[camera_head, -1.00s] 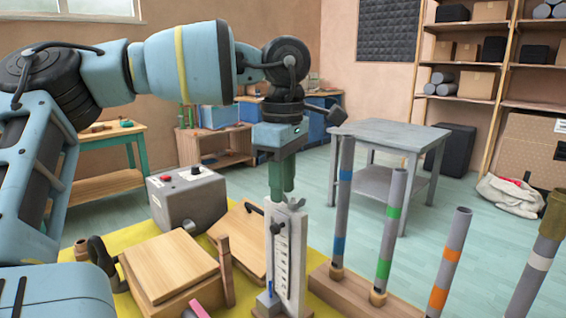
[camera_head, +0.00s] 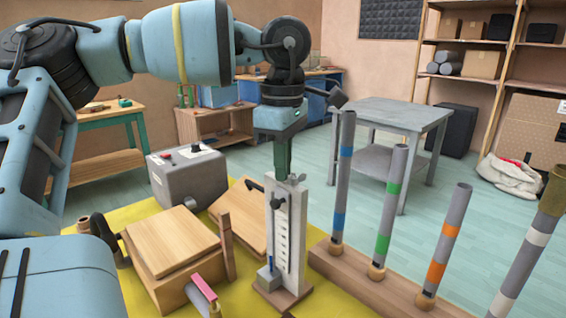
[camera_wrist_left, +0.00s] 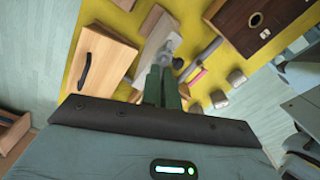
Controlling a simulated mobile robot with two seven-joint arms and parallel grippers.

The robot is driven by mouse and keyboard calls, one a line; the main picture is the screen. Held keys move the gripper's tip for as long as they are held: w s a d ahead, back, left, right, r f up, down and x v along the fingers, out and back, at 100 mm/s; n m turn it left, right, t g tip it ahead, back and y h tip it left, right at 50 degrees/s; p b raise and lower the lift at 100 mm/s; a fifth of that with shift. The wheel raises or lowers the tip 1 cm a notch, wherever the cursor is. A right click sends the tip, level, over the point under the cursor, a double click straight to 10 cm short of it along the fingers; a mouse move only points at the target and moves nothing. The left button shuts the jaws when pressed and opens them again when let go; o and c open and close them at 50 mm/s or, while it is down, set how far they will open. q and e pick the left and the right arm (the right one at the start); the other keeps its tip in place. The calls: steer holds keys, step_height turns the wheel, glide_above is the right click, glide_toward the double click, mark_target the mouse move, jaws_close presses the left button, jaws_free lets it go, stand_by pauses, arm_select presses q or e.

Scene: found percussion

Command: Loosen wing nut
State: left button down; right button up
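A white upright stand with a slotted, marked face (camera_head: 285,240) rises from a wooden foot at the front middle. A small grey wing nut (camera_head: 297,178) sits at its top; a dark knob (camera_head: 278,203) is on its face. My left gripper (camera_head: 283,172) points down, its green fingertips just left of the wing nut, at the stand's top. In the left wrist view the fingers (camera_wrist_left: 161,72) lie side by side, with little gap, and a grey part (camera_wrist_left: 178,62) shows just right of their tips. Whether they touch or hold the nut is unclear. My right gripper is out of view.
Wooden boxes (camera_head: 172,245) and a grey control box (camera_head: 188,178) stand left on the yellow mat (camera_head: 345,300). Banded tubes (camera_head: 390,205) stand in a wooden rail at the right, close to the stand. A grey table (camera_head: 390,112) is behind.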

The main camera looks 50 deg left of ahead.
arm_select(q)
steer(key=n, duration=0.3)
steer(key=shift+s+d+n, duration=0.2)
steer(key=shift+s+n, duration=0.05)
steer(key=shift+n, duration=0.05)
steer(key=n, duration=0.4)
steer(key=shift+s+d+r+b, duration=0.1)
steer(key=shift+s+d+b, duration=0.05)
steer(key=shift+d+b, duration=0.15)
steer(key=n, duration=0.4)
steer(key=shift+s+d+b, duration=0.1)
steer(key=shift+d+b, duration=0.2)
steer(key=shift+b, duration=0.1)
